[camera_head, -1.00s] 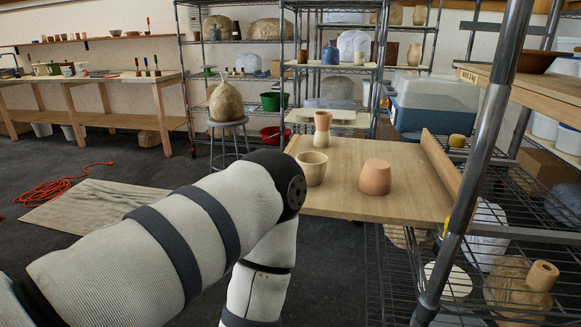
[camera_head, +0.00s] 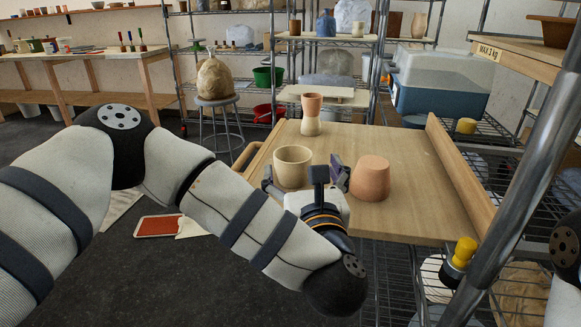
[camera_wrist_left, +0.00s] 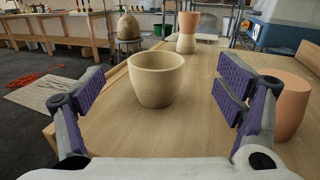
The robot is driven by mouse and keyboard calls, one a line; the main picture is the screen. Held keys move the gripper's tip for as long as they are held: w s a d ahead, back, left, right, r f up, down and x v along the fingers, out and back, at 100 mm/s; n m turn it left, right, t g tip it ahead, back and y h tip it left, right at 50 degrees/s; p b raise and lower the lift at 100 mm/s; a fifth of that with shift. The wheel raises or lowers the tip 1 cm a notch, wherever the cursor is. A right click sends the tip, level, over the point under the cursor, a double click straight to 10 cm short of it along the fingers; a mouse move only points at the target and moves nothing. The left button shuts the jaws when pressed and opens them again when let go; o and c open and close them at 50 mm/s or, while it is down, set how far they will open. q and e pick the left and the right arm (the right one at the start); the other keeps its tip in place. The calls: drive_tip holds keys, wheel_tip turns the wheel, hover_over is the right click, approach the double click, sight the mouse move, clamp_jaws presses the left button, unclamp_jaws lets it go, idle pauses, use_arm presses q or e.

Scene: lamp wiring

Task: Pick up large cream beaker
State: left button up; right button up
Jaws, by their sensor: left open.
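The large cream beaker (camera_head: 293,165) stands upright and open-topped on the wooden board (camera_head: 391,212); it also shows in the left wrist view (camera_wrist_left: 156,80). My left gripper (camera_head: 304,176) is open and empty at the near side of the beaker. In the left wrist view the beaker stands ahead of and between the spread purple-padded fingers (camera_wrist_left: 160,90), a little left of centre, with no visible contact. My right gripper is out of view; only part of my right arm shows at the right edge.
A terracotta pot (camera_head: 370,177) stands close to the right finger. A terracotta-and-cream vessel (camera_head: 311,114) stands behind the beaker. The board has a raised right edge (camera_head: 459,173), and a metal rack post (camera_head: 512,210) rises at the right.

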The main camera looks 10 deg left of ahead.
sight(291, 150)
use_arm(q)
drive_tip(key=w+a, duration=0.1)
drive_tip(key=w, duration=0.1)
drive_tip(key=w+a+f, duration=0.1)
drive_tip(key=w, duration=0.2)
drive_tip(key=w+a+f+b, duration=0.1)
drive_tip(key=w, duration=0.2)
drive_tip(key=shift+w+a, duration=0.15)
drive_tip(key=shift+a, duration=0.15)
drive_tip(key=c, duration=1.3)
